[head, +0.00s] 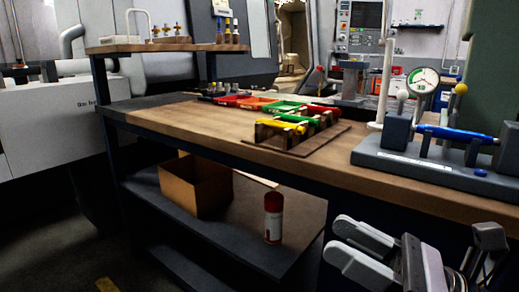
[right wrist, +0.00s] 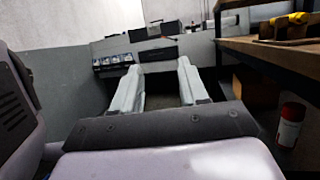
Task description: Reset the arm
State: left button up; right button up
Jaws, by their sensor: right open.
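My right gripper (head: 352,244) is at the lower right of the head view, in front of the workbench (head: 190,113) and below its top. Its two pale fingers are apart with nothing between them. The right wrist view also shows the fingers (right wrist: 157,85) spread and empty, with the bench edge to their right. My left gripper is in neither view.
On the bench are a dial-gauge fixture (head: 440,172) holding a blue part, and a wooden rack (head: 290,140) with coloured pieces. The lower shelf holds a cardboard box (head: 195,186) and a red-capped can (head: 273,218). Floor shows at lower left.

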jog(key=w+d+f+m+t+h, duration=0.3)
jog(key=f+m+h, duration=0.55)
jog(key=m, duration=0.85)
jog(key=w+d+f+m+t+h, duration=0.1)
jog(key=d+f+m+t+h, duration=0.35)
jog(key=f+m, duration=0.95)
jog(key=s+a+f+m+g+h, duration=0.3)
jog(key=s+f+m+g, duration=0.3)
jog(key=s+f+m, duration=0.7)
pick_arm(q)
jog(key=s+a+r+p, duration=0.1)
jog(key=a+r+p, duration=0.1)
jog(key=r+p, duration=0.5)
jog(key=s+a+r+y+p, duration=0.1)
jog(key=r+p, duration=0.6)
jog(key=p, duration=0.8)
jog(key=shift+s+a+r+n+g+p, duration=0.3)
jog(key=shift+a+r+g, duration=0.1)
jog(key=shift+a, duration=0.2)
pick_arm(e)
jog(key=d+r+m+h, duration=0.1)
jog(key=d+r, duration=0.1)
jog(key=r, duration=0.5)
jog(key=d+r+m, duration=0.1)
jog(key=d+r, duration=0.1)
jog(key=r, duration=0.5)
jog(key=shift+w+d+r+m+h, duration=0.3)
jog(key=shift+d+h, duration=0.05)
jog(key=shift+h, duration=0.05)
